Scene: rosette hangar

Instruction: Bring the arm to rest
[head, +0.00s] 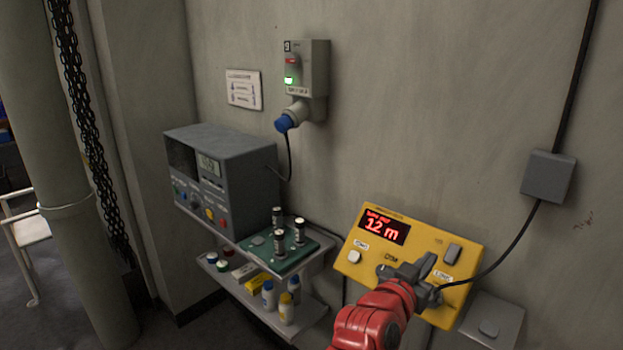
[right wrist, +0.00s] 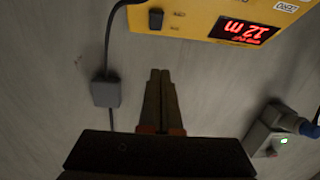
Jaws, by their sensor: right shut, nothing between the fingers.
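My right gripper (head: 425,271) is shut and empty, at the end of my red arm. In the head view it overlaps the lower right part of a yellow control box (head: 405,240) on the wall. The box has a red display reading about 12 m, with buttons and a black switch. In the right wrist view the shut fingers (right wrist: 160,75) point toward the wall, with the yellow box (right wrist: 195,14) above them. Whether the fingers touch anything cannot be told. My left gripper is not in view.
A grey instrument (head: 225,178) and a green board with black cylinders (head: 270,250) stand on a shelf with bottles. A wall socket box (head: 308,68) with a blue plug is above. A grey junction box (head: 547,177) carries a cable. A pillar (head: 70,190) stands left.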

